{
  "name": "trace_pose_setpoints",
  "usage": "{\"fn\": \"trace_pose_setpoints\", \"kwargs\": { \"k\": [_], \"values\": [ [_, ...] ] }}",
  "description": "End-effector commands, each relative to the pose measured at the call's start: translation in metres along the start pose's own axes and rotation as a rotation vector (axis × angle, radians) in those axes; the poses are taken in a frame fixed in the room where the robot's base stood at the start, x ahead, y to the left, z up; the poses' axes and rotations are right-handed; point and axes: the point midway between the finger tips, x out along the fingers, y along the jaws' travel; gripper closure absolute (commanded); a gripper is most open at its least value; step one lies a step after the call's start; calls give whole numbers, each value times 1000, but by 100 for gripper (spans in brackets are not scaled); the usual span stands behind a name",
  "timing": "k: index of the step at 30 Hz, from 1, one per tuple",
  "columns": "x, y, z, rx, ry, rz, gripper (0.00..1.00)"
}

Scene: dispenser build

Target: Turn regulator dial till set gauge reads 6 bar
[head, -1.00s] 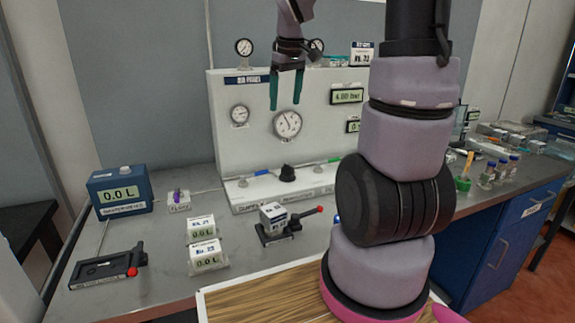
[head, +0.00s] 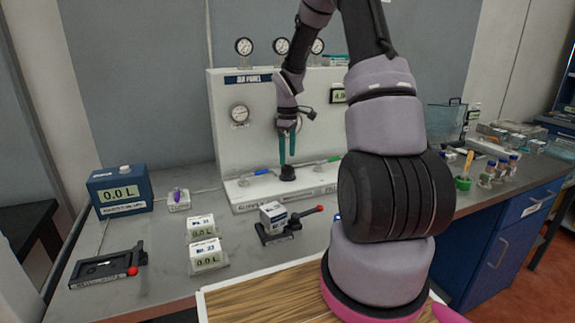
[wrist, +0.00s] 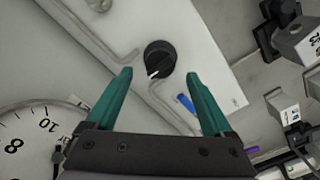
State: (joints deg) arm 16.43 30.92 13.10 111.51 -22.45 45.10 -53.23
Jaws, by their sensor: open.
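The regulator dial (head: 288,173) is a black knob on the white ledge at the foot of the air panel. In the wrist view the dial (wrist: 160,59) has a white pointer mark and lies beyond the fingertips, between their lines. My gripper (head: 287,163) is open, its green fingers pointing down just above the dial; in the wrist view the gripper (wrist: 157,74) holds nothing. Touch with the dial cannot be told. The large gauge (wrist: 28,140) shows partly in the wrist view, with 8 and 10 visible and its needle not readable. A digital display (head: 341,96) is partly hidden by my arm.
The white air panel (head: 226,90) stands close behind my gripper. A small gauge (head: 240,114) is on its left. Blue (head: 262,171) and green (head: 327,160) valve handles flank the dial. A lever valve with a red knob (head: 285,221) stands in front on the grey bench.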

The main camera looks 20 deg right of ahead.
Motion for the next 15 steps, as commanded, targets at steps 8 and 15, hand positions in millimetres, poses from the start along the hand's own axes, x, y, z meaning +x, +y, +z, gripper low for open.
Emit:
{"fn": "trace_pose_setpoints", "kwargs": {
  "k": [8, 15],
  "values": [
    [37, -1, 0, -1, -1, -1, 14],
    [42, 0, 0, 0, 1, 1, 14]
  ]
}}
